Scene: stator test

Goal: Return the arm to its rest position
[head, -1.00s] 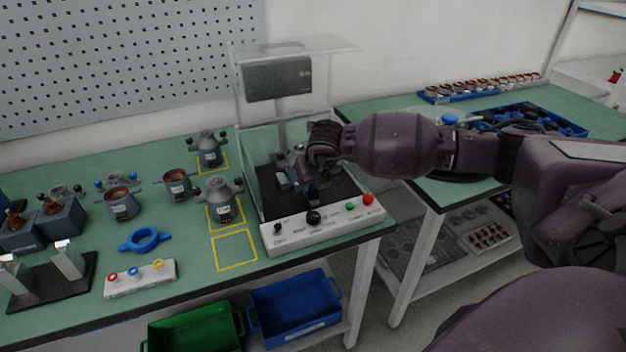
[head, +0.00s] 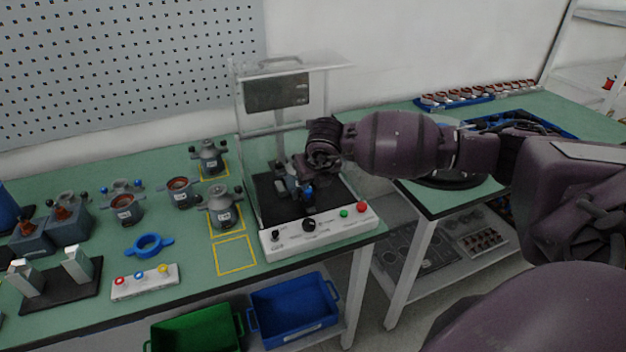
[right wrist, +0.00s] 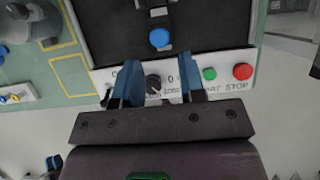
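My right arm comes in from the right in the head view, reaching over the test station (head: 318,236) with its clear raised cover. My right gripper (head: 306,190) hangs over the station's dark bed, mostly hidden by the wrist. In the right wrist view my right gripper (right wrist: 157,82) shows two blue fingers spread apart with nothing between them. They overlap the white control panel (right wrist: 220,62) in the picture. A round blue knob (right wrist: 159,38) lies beyond the fingertips on a dark fixture. My left gripper is not in view.
Green (head: 353,213) and red (head: 362,208) buttons sit on the panel's right. Several grey-and-copper stators (head: 222,210) stand left of the station; one yellow-outlined square (head: 235,255) is empty. A blue ring (head: 149,245) lies farther left. A second bench (head: 440,200) stands under my forearm.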

